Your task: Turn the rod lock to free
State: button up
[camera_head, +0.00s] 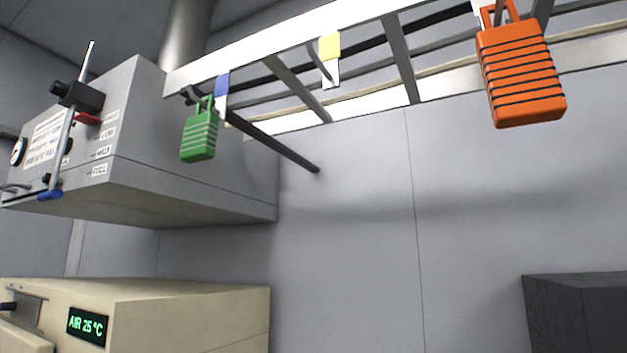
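On the front of a grey box (180,140) at the left, a black clamp block (78,96) sits around an upright silver rod (87,62). A small red lever (88,119) sticks out below the block, roughly level; this looks like the rod lock. Its marking for free or locked is too small to read. A bar runs down from the block to a blue handle (49,195) at the box's lower edge. My gripper is not in view.
A green weight-like block (199,137) and a larger orange one (520,75) hang from an overhead rail (290,40) with blue and yellow tags. A dark bar (275,146) juts below it. A beige oven (150,300) reading "AIR 25 °C" stands below; a dark box (580,312) is lower right.

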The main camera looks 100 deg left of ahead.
aim_at(57, 88)
jog(key=u, duration=3.65)
